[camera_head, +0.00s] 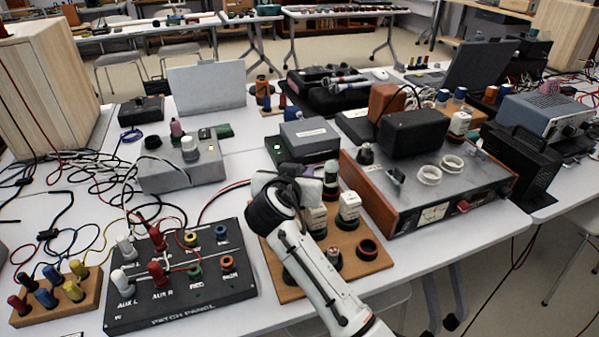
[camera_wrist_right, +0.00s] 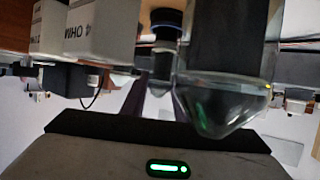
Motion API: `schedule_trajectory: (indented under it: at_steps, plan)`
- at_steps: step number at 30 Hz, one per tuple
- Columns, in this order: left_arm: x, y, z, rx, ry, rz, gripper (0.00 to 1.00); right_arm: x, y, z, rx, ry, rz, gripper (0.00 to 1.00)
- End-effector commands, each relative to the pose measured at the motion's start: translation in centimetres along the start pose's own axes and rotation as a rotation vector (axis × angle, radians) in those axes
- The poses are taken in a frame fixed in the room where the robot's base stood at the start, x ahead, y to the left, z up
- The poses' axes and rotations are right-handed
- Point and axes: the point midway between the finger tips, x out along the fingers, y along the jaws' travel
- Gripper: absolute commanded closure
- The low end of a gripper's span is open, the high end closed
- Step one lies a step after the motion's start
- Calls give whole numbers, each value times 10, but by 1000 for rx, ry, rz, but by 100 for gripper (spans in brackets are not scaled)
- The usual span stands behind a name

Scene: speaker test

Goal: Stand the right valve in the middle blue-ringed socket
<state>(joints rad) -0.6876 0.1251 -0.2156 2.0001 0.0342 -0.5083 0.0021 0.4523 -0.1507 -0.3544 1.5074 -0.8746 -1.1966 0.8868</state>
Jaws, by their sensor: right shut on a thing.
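My right gripper (camera_head: 303,177) is over the back part of a wooden board (camera_head: 377,265), shut on a valve. Its fingertips are hard to make out. In the right wrist view a clear glass valve (camera_wrist_right: 225,90) with a domed tip fills the near right; this looks like the held one. That view appears upside down. A smaller valve with a dark band (camera_wrist_right: 165,45) stands behind it. A pale green-and-dark upright piece (camera_head: 331,174) shows beside the gripper in the head view. I cannot make out a blue-ringed socket on the board; my arm hides part of it. My left gripper is out of view.
White blocks (camera_head: 348,206), one marked 4 OHM in the right wrist view (camera_wrist_right: 95,30), stand close to the gripper.

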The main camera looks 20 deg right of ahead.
Motion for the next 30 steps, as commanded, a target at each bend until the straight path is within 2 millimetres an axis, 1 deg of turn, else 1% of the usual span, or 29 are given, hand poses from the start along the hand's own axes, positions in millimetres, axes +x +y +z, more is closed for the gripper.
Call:
schedule_trajectory:
  at_steps: [5, 10, 11, 12, 14, 22, 25, 30]
  plan:
    - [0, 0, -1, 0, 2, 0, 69, 0, 0, -1, 0, 1, -1, 95]
    - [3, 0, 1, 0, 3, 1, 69, 2, 0, 4, 0, 1, -1, 95]
    - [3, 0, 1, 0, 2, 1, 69, 2, 0, 4, 0, 1, -1, 71]
    - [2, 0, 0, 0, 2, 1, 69, 1, 0, 3, 0, 1, -1, 64]
    - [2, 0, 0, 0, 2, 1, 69, 1, 0, 3, 0, 1, -1, 54]
    - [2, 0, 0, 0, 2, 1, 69, 1, 0, 2, 0, 1, -1, 53]
    - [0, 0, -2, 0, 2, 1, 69, 0, 0, -1, 0, 1, -1, 53]
    - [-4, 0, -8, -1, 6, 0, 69, -11, -5, -5, 0, -1, -4, 53]
